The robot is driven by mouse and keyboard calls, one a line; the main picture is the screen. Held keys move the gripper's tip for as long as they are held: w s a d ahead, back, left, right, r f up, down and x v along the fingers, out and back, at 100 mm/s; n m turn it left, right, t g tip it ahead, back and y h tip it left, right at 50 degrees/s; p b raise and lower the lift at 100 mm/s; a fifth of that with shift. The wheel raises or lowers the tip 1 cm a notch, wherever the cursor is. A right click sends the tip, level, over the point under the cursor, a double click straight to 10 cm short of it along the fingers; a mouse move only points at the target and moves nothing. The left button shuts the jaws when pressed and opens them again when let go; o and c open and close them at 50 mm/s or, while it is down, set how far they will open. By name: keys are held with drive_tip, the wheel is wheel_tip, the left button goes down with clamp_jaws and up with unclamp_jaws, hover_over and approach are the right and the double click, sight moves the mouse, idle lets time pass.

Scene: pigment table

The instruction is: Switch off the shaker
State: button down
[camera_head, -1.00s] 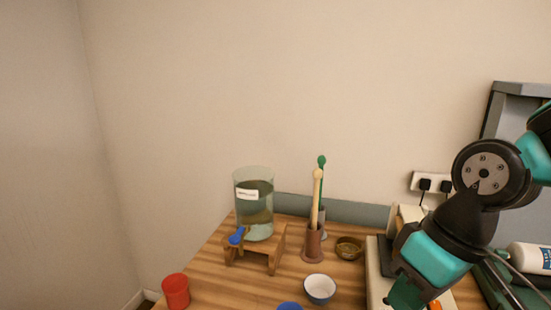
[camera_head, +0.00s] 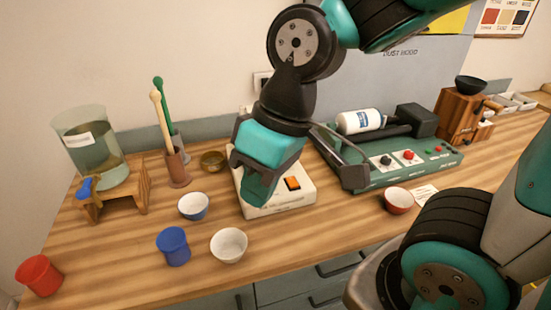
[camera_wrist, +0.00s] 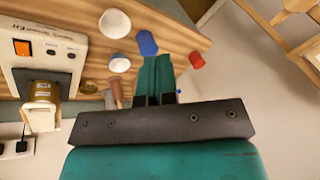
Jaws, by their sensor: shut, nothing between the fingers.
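The shaker looks to be the cream box (camera_head: 283,204) on the wooden table, partly hidden behind my gripper in the head view. It has a bright orange rocker switch (camera_head: 292,183). In the wrist view the box (camera_wrist: 75,45) is at the left, with the orange switch (camera_wrist: 22,48) and small dark buttons on its panel. A jar with brownish contents (camera_wrist: 41,92) sits at the box. My gripper (camera_head: 255,200) is shut and empty, in front of the box and left of the switch in the head view. Its closed teal fingers (camera_wrist: 156,70) show in the wrist view, apart from the switch.
A green roller machine (camera_head: 400,165) with a white bottle (camera_head: 360,121) stands right of the box. A white bowl (camera_head: 229,245), blue cup (camera_head: 173,246) and blue-grey bowl (camera_head: 193,206) stand left and in front. A red bowl (camera_head: 398,200) is at right.

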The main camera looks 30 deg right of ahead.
drive_tip(key=w+d+f+m+t+h+p, duration=0.25)
drive_tip(key=w+d+m, duration=0.25)
drive_tip(key=w+d, duration=0.5)
drive_tip(key=m+h+p, duration=0.2)
drive_tip(key=m+h, duration=0.1)
drive_tip(key=m, duration=0.1)
hover_over(291, 177)
drive_tip(key=s+a, duration=0.1)
drive_tip(key=s, duration=0.3)
wheel_tip(291, 177, down, 7)
drive_tip(key=shift+w+r+y, duration=0.2)
drive_tip(key=shift+w+y, duration=0.05)
drive_tip(key=p+x, duration=0.1)
drive_tip(key=x, duration=0.3)
drive_tip(key=p+x, duration=0.2)
drive_tip(key=x, duration=0.2)
drive_tip(key=p+x, duration=0.1)
drive_tip(key=x, duration=0.3)
drive_tip(key=shift+s+a+f, duration=0.15)
drive_tip(key=shift+a+f, duration=0.05)
drive_tip(key=shift+f, duration=0.8)
drive_tip(key=shift+f, duration=0.1)
